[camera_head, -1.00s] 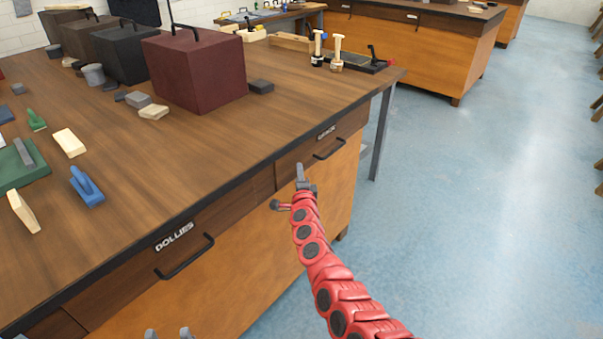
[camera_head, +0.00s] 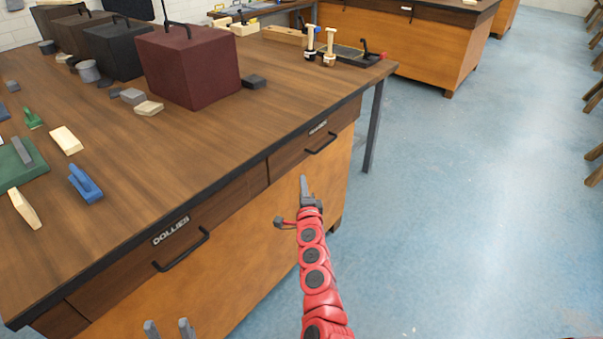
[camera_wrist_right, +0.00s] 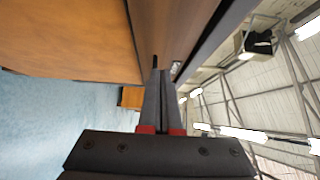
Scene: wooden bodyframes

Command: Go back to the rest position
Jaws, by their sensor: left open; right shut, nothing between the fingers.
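My right gripper (camera_head: 305,190) is on the red arm in the head view, in front of the orange cabinet face below the workbench edge. It is shut and empty. Its fingers also show close together in the right wrist view (camera_wrist_right: 161,100). My left gripper (camera_head: 169,329) shows only as two grey fingertips at the bottom edge of the head view, spread apart with nothing between them. They are in front of the cabinet below the drawer labelled DOLLIES (camera_head: 170,231). The rest of the left arm is out of view.
The wooden workbench (camera_head: 190,150) carries a dark red box (camera_head: 190,65), a blue tool (camera_head: 85,184) and several small blocks. Drawer handles (camera_head: 182,250) stick out near my grippers. Blue floor (camera_head: 470,200) lies open to the right. Another bench (camera_head: 420,50) stands behind.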

